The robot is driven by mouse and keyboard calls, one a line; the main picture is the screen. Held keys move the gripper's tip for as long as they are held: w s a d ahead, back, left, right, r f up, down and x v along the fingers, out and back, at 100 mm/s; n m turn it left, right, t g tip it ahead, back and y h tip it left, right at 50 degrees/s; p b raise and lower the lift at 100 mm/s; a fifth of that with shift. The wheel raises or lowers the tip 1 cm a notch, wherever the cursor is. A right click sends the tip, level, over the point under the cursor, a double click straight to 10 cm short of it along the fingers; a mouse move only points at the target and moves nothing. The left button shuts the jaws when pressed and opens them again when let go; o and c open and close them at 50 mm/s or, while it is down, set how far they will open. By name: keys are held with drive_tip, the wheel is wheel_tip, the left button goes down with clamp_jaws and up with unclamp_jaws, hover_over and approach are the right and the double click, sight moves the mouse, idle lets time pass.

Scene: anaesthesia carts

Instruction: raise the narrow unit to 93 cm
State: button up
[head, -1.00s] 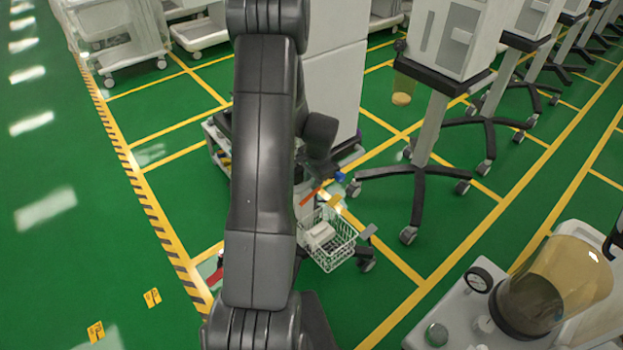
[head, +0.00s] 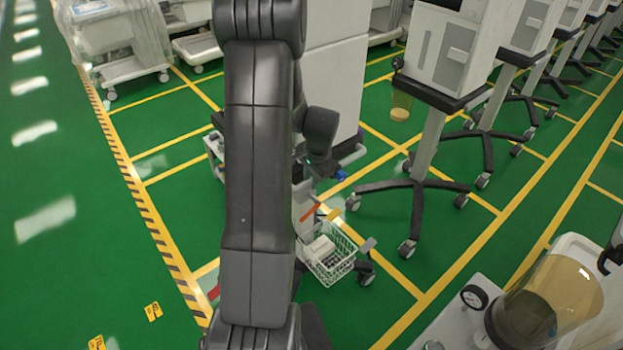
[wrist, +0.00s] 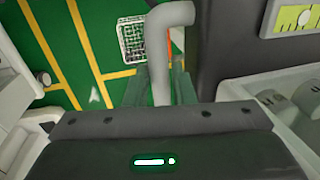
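A narrow unit with a white wire basket (head: 330,262) on its front stands in the head view, partly hidden behind my arm. The basket holds a white object and has orange and yellow pieces above it. The wire basket also shows in the wrist view (wrist: 131,42). In the wrist view a bent grey handle bar (wrist: 160,60) runs down between the two fingers of my gripper (wrist: 160,88). The bar lies close to both fingers; whether they press on it I cannot tell. The unit's post and height marking are not clearly visible.
Stands with dark wheeled bases (head: 413,192) line the right side. A machine with an amber canister (head: 550,305) is at the lower right. A covered cart (head: 112,40) stands at the upper left. Green floor at the left is free.

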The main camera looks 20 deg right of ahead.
idle(0.3)
drive_tip(key=s+r, duration=0.1)
drive_tip(key=r, duration=0.3)
drive_tip(key=r+b, duration=0.1)
drive_tip(key=r, duration=0.4)
drive_tip(key=s+d+r, duration=0.1)
drive_tip(key=r, duration=0.3)
drive_tip(key=shift+s+r+b, duration=0.2)
drive_tip(key=shift+s+b, duration=0.1)
drive_tip(key=shift+b, duration=0.1)
drive_tip(key=shift+f, duration=0.15)
drive_tip(key=f, duration=0.4)
drive_tip(key=w+f+p, duration=0.1)
drive_tip(key=f, duration=0.3)
drive_tip(key=w+a+f, duration=0.1)
drive_tip(key=f, duration=0.4)
drive_tip(key=shift+w+p, duration=0.25)
drive_tip(key=shift+p, duration=0.15)
drive_tip(key=shift+f, duration=0.65)
